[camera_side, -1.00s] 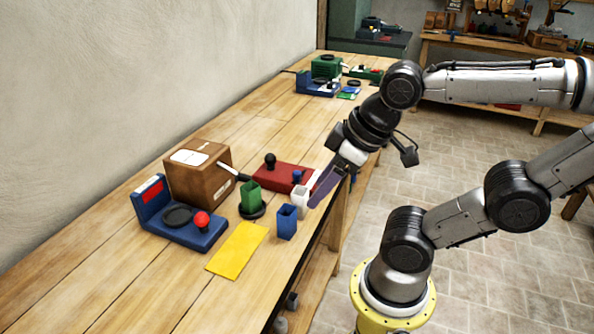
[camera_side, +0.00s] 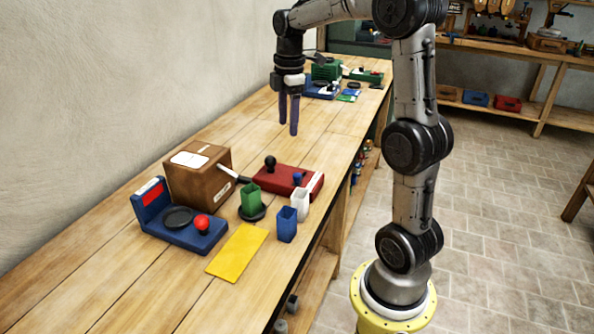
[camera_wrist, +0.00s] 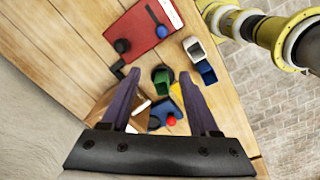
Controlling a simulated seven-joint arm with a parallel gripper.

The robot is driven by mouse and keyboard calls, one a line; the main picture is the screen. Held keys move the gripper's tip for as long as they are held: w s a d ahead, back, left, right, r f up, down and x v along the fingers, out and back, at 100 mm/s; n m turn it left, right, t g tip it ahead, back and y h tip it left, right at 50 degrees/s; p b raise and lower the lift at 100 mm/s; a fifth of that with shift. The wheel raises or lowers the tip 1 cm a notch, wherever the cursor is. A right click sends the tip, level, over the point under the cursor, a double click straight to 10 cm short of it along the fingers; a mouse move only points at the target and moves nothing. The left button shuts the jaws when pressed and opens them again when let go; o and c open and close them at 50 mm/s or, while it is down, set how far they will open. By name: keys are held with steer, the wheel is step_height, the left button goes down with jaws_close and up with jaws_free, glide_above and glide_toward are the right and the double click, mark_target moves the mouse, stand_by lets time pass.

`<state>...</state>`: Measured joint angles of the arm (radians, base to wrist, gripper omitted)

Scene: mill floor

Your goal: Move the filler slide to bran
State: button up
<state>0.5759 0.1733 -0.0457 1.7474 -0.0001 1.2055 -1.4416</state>
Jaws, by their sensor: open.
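A brown box (camera_side: 198,178) stands against the wall with white labels and a light lever (camera_side: 230,171) ending in black at its right side. A red board (camera_side: 287,179) with a black knob (camera_side: 270,162), a blue knob (camera_side: 297,177) and a white strip lies to its right; it shows in the wrist view (camera_wrist: 140,27). I cannot tell which part is the filler slide, and no label reading bran is legible. My gripper (camera_side: 288,127) is open, empty and pointing down above the bench, beyond the red board; its fingers show in the wrist view (camera_wrist: 159,74).
A blue scale (camera_side: 190,234) with black pan and red knob stands in front of the box. Green (camera_side: 250,196), white (camera_side: 300,203) and blue (camera_side: 286,224) cups stand near the bench edge. A yellow mat (camera_side: 238,251) lies in front. Green and blue items (camera_side: 325,80) stand farther back.

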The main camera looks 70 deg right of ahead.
mark_target(297, 174)
steer(key=shift+m+g, duration=0.3)
steer(key=shift+m, duration=0.2)
steer(key=d+f, duration=0.1)
steer(key=f, duration=0.4)
steer(key=d+f, duration=0.1)
steer(key=f, duration=0.5)
steer(key=s+f, duration=0.1)
steer(key=f, duration=0.4)
steer(key=shift+d+f, duration=0.15)
steer(key=shift+d, duration=0.25)
jaws_close()
